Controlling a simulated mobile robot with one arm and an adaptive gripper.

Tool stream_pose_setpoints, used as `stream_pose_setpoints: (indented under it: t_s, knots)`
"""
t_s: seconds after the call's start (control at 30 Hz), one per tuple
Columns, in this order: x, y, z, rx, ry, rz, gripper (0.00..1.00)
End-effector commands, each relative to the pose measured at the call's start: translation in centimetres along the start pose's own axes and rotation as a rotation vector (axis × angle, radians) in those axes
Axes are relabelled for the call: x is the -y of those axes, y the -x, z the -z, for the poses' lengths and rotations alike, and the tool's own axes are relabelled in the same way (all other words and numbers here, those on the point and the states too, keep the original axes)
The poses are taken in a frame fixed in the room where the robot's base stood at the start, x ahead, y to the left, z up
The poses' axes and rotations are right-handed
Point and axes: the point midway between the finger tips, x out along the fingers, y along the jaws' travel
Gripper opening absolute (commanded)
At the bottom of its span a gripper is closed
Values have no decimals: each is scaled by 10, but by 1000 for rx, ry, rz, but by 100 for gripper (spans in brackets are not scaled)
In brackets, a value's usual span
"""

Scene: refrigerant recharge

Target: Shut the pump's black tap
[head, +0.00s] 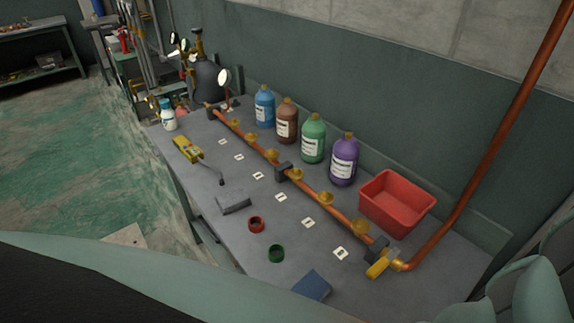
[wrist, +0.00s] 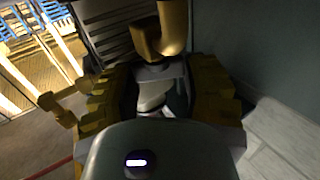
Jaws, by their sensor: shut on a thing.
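In the wrist view my gripper (wrist: 165,98) has its two dark-yellow fingers on either side of a shadowed thing. It is shut on this thing, which shows a pale grey part (wrist: 160,72) and dark parts below. I cannot tell whether it is the black tap. A yellow bent piece (wrist: 160,35) stands just beyond the fingers. In the head view my gripper is out of sight. A dark rounded vessel (head: 207,82) with gauges and brass fittings stands at the bench's far end. I cannot pick out the pump or its black tap for certain.
A wall runs behind the bench. Open green floor (head: 80,160) lies to the left.

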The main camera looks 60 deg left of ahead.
Motion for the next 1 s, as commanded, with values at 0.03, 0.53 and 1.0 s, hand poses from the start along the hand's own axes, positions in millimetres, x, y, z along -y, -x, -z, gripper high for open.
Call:
stream_pose_setpoints:
  t_s: [0.03,0.53,1.0]
  knots:
    - [-5,-1,2,-7,0,-17,13]
    - [-6,-1,-3,-5,-6,-219,13]
    - [-6,-1,-1,-6,-4,-448,13]
